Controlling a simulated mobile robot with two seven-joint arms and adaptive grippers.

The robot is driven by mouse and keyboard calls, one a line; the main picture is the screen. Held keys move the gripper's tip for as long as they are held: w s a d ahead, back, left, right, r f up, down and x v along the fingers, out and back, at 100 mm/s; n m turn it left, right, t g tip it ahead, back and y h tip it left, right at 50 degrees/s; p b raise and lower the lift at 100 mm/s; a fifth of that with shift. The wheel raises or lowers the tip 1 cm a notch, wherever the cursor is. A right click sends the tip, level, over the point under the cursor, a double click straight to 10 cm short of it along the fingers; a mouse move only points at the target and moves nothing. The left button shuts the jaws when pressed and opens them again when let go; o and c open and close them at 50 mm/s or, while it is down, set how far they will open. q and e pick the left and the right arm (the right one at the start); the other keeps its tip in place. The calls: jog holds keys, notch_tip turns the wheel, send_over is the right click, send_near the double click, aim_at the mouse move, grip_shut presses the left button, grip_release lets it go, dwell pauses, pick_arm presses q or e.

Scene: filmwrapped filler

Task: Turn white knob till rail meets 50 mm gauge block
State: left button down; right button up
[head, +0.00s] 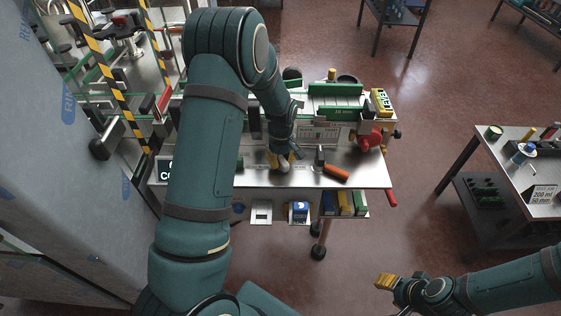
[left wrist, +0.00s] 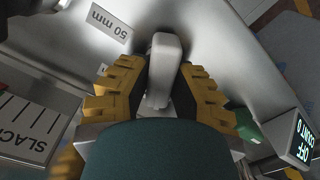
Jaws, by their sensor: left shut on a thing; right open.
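My left gripper (head: 280,162) reaches down to the front part of the steel bench (head: 362,178). In the left wrist view its yellow fingers (left wrist: 158,88) are shut around a pale, rounded upright piece (left wrist: 164,62) that looks like the white knob. A "50 mm" label (left wrist: 108,22) lies beside it; I cannot make out the gauge block for certain. My right gripper (head: 384,282) is open and empty over the floor, away from the bench.
An orange-handled tool (head: 336,172) and a small grey upright piece (head: 319,155) stand near my left gripper. A red knob (head: 372,138) is at the bench's right end. A counter display (left wrist: 302,140) and a "SLACK" scale (left wrist: 24,134) flank the gripper. Another table (head: 505,170) stands right.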

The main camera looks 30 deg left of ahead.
pick_arm(q)
jog(key=m+b, duration=0.1)
jog(key=m, duration=0.5)
jog(key=shift+d+f+b, duration=0.15)
jog(key=shift+f+b, duration=0.05)
jog(key=shift+b, duration=0.15)
jog(key=m+b, duration=0.1)
jog(key=m, duration=0.5)
jog(key=shift+d, duration=0.1)
jog(key=m, duration=0.5)
jog(key=shift+d, duration=0.15)
jog(key=m, duration=0.5)
jog(key=shift+d+r+m, duration=0.1)
jog(key=shift+m, duration=0.3)
jog(key=shift+s, duration=0.1)
jog(key=c, duration=0.8)
grip_release()
jog(key=shift+r, duration=0.1)
